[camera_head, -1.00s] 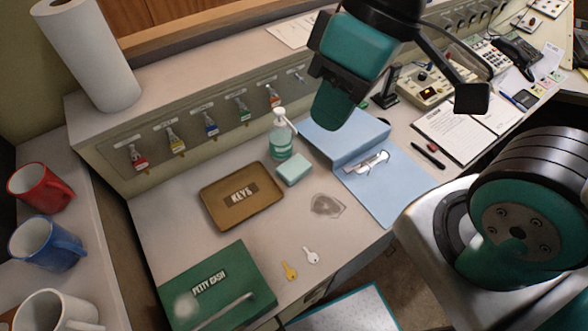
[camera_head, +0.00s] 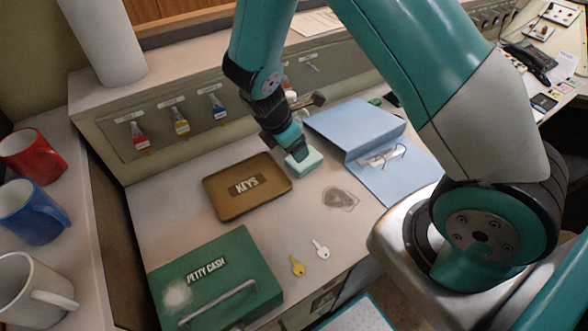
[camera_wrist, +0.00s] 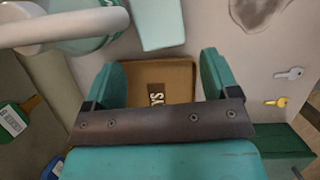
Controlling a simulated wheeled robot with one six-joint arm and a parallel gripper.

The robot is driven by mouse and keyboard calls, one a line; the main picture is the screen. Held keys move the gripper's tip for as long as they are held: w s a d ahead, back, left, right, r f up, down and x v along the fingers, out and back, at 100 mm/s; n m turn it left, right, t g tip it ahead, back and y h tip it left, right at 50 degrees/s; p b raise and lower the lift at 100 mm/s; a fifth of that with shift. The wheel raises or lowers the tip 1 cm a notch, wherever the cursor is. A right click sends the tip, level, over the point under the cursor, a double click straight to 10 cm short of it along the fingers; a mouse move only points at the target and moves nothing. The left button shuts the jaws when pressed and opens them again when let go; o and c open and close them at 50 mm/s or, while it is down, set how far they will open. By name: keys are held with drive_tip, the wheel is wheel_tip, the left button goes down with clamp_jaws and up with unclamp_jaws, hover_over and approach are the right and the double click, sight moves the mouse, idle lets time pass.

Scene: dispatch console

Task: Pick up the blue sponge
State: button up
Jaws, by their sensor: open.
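The sponge (camera_head: 306,164) is a pale blue-green block lying on the desk, right of the brown KEYS tray. It also shows at the top edge of the wrist view (camera_wrist: 158,22), partly cut off. My gripper (camera_wrist: 161,62) is open and empty, with its two green fingers apart. In the wrist view the sponge lies beyond the fingertips, not between them. In the head view my gripper (camera_head: 294,150) is over the sponge and hides part of it. I cannot tell whether it touches.
The KEYS tray (camera_head: 211,206) is close left of the sponge. A pump bottle (camera_wrist: 85,45) stands beside it, mostly hidden behind my arm in the head view. A blue folder (camera_head: 345,128) lies to the right. Two keys (camera_head: 298,266) and a green cash box (camera_head: 222,268) are nearer.

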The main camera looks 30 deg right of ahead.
drive_tip(key=shift+w+d+f+n, duration=0.1)
drive_tip(key=shift+d+f+n, duration=0.05)
drive_tip(key=shift+f, duration=0.35)
drive_tip(key=shift+w+d+f+n, duration=0.1)
drive_tip(key=shift+d+f+n, duration=0.05)
drive_tip(key=shift+f, duration=0.3)
drive_tip(key=x, duration=0.6)
drive_tip(key=shift+s+d+f+p, duration=0.1)
drive_tip(key=shift+d+f+p, duration=0.05)
drive_tip(key=shift+f+p, duration=0.15)
drive_tip(key=c, duration=0.7)
drive_tip(key=shift+c, duration=0.2)
drive_tip(key=shift+r, duration=0.15)
